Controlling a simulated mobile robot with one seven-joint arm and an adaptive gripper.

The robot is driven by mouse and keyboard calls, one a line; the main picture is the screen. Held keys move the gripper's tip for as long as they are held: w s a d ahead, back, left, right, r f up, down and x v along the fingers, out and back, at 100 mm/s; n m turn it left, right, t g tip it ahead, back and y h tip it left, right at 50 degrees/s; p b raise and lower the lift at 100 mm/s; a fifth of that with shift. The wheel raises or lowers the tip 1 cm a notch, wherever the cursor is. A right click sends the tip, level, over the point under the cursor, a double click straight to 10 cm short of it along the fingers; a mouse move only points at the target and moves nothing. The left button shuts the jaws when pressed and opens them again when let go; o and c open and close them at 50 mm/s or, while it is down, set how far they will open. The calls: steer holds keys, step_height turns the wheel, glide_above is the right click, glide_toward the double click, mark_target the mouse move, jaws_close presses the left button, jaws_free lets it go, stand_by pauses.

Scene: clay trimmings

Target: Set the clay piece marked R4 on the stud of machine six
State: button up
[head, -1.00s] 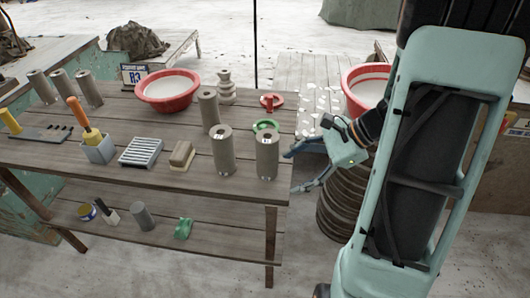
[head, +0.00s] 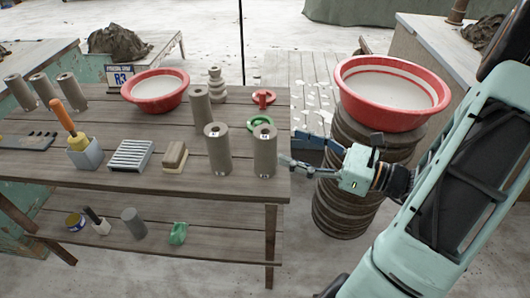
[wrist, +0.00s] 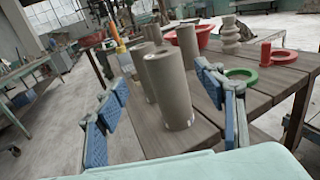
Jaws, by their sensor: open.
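Two grey clay cylinders stand upright at the table's front right, a right one (head: 265,155) and a left one (head: 218,153). Each has a small mark near its top, too small to read, so I cannot tell which is R4. My gripper (head: 288,153) is open and empty, just right of the right cylinder. In the wrist view its blue-padded fingers (wrist: 160,105) are spread, with the nearer cylinder (wrist: 170,92) ahead in the gap between them. The other cylinder (wrist: 139,66) stands behind it. No stud marked six can be made out.
The wooden table (head: 100,180) also holds a red basin (head: 156,103), a taller clay cylinder (head: 200,106), a ribbed block (head: 131,155), a brush (head: 174,157) and red and green rings. Another red basin (head: 390,122) tops a round stack on the right. A sign reads R3 (head: 120,78).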

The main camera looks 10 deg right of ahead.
mark_target(276, 140)
steer(key=b+x, duration=0.1)
steer(key=x, duration=0.7)
steer(key=shift+w+a+f, duration=0.1)
steer(key=shift+w+a, duration=0.05)
steer(key=shift+w, duration=0.25)
jaws_close()
